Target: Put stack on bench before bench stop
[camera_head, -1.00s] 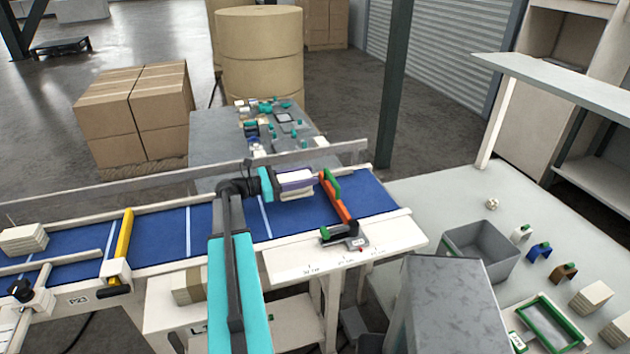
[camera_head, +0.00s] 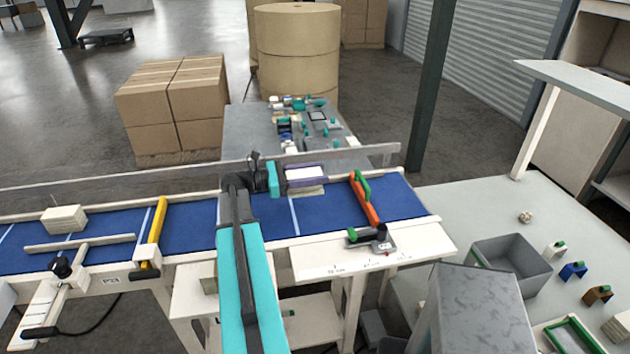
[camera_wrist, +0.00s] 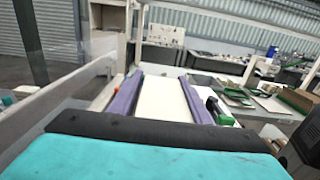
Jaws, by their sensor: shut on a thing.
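My gripper (camera_head: 306,174) has purple fingers and is shut on a pale stack (camera_head: 308,190) over the blue conveyor belt, near its far rail. In the wrist view the white top of the stack (camera_wrist: 164,101) lies between the two purple fingers. Whether the stack touches the belt cannot be told. An orange bar with a green handle (camera_head: 365,200) lies across the belt to the right of my gripper. A pale bench (camera_head: 470,205) stands at the right. Which piece is the bench stop is unclear.
Another pale stack (camera_head: 64,219) sits on the belt at left, beyond a yellow bar (camera_head: 157,220). A grey bin (camera_head: 525,270) and small coloured blocks stand on the bench. A green-rimmed tray (camera_head: 572,338) is at lower right. A cluttered grey table (camera_head: 245,135) stands behind the conveyor.

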